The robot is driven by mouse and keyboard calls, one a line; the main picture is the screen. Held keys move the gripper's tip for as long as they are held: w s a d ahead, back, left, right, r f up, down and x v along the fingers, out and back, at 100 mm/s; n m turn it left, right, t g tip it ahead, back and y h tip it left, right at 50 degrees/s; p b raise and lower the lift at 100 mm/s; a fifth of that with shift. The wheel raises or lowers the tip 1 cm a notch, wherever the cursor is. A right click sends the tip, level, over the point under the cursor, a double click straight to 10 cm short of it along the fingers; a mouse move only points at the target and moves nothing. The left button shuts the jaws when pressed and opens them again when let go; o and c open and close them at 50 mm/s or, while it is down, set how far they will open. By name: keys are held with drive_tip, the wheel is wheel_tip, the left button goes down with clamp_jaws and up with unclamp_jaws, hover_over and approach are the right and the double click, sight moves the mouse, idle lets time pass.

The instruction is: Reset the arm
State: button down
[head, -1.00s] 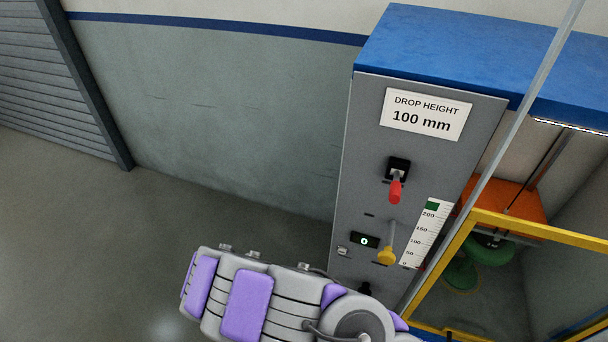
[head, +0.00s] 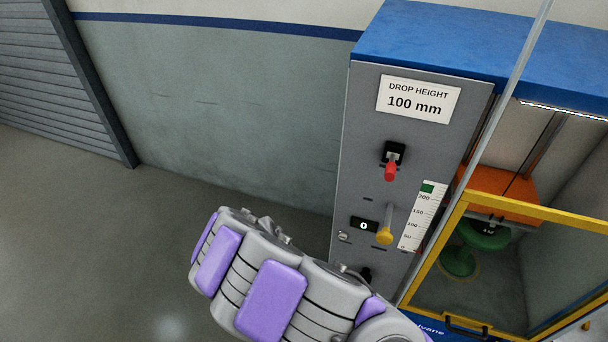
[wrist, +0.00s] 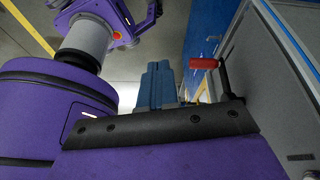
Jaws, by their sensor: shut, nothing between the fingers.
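In the head view my arm, grey with purple pads, crosses the lower middle in front of the grey control panel's lower left. My gripper is outside the head view. In the wrist view my gripper (wrist: 160,82) shows as blue-grey fingers close together beyond a black bar, shut and empty. A red handle (wrist: 204,63) on a dark crank is to the right of the fingers, apart from them in the picture. How far away it is, I cannot tell.
A yellow-framed guard (head: 540,212) encloses a green stool (head: 460,262). The floor at left (head: 90,250) is clear.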

drive_tip(key=s+d+r+n+y, duration=0.1)
drive_tip(key=s+d+r+n, duration=0.15)
drive_tip(key=r, duration=0.45)
drive_tip(key=s+d+r+n, duration=0.1)
drive_tip(key=d+r+n, duration=0.1)
drive_tip(key=d+r, duration=0.35)
drive_tip(key=s+d+r+n+y, duration=0.1)
drive_tip(key=d+r+n, duration=0.15)
drive_tip(key=r, duration=0.55)
drive_tip(key=s+d+r+n+y, duration=0.1)
drive_tip(key=s+r+n, duration=0.3)
drive_tip(key=s+n, duration=0.2)
drive_tip(key=s+d+r+n, duration=0.1)
drive_tip(key=s+r+n, duration=0.4)
drive_tip(key=s, duration=0.5)
drive_tip(key=shift+s+r+n+y, duration=0.2)
drive_tip(key=shift+n+y, duration=0.2)
drive_tip(key=shift+n, duration=0.5)
drive_tip(key=shift+d, duration=0.35)
drive_tip(key=c, duration=1.8)
unclamp_jaws()
drive_tip(key=shift+a, duration=0.1)
